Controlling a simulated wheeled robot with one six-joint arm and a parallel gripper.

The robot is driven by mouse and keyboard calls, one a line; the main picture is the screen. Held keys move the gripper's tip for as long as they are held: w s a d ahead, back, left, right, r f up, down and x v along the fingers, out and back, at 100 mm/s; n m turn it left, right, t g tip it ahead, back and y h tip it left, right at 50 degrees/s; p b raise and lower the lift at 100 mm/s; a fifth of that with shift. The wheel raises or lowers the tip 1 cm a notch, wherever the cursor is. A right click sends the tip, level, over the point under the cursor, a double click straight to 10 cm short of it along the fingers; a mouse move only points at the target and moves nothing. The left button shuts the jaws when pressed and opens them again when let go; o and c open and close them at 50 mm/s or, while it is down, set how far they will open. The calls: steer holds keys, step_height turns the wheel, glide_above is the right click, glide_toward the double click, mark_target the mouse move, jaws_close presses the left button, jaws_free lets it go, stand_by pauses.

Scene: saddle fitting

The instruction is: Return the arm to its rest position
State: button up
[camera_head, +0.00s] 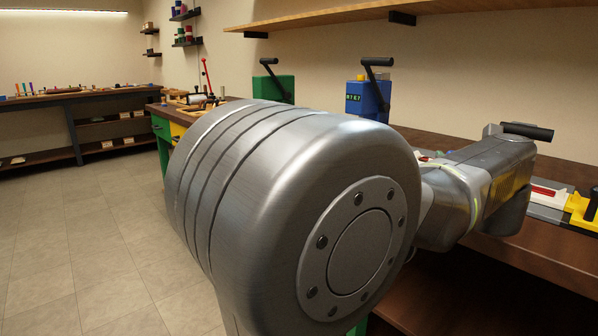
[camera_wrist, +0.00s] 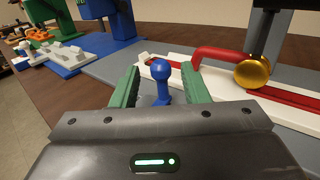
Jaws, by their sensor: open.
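My gripper (camera_wrist: 160,69) shows in the wrist view with its two green fingers apart. A blue post with a round knob (camera_wrist: 160,66) appears in the space between the fingers. No finger is seen pressed against it, and I cannot tell whether it stands between the tips or just beyond them. In the head view my own large silver arm joint fills the middle, and my forearm reaches right over the bench (camera_head: 548,252). The gripper's fingers are hidden there.
In the wrist view a white rail with a red strip (camera_wrist: 286,94), a red bent handle (camera_wrist: 222,52) and a gold ball (camera_wrist: 252,71) lie close at right. Blue (camera_head: 364,97) and green (camera_head: 276,88) lever machines stand behind my arm. Open floor (camera_head: 85,235) lies left.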

steer(key=shift+x, duration=1.45)
steer(key=p+v, duration=0.2)
steer(key=v, duration=1.1)
steer(key=shift+s+r+p, duration=0.1)
steer(key=shift+s+p, duration=0.15)
steer(key=shift+p, duration=0.15)
steer(key=b+x, duration=0.1)
steer(key=x, duration=0.3)
steer(key=b+x, duration=0.1)
steer(key=x, duration=0.3)
steer(key=b+x, duration=0.1)
steer(key=x, duration=0.4)
steer(key=shift+a+f, duration=0.1)
steer(key=shift+f, duration=0.15)
steer(key=shift+w+r, duration=0.1)
steer(key=shift+w, duration=0.25)
steer(key=shift+s+r+m+h, duration=0.1)
steer(key=shift+s+m+h, duration=0.15)
steer(key=shift+m+h, duration=0.5)
steer(key=shift+s+d+m+g+h, duration=0.25)
steer(key=shift+m+g+h, duration=0.35)
steer(key=shift+h, duration=0.4)
steer(key=shift+s+d+m+g+h, duration=0.1)
steer(key=shift+d+m+g+h, duration=0.15)
steer(key=shift+m+g+h, duration=0.5)
steer(key=shift+s+d+h, duration=0.1)
steer(key=shift+h, duration=0.4)
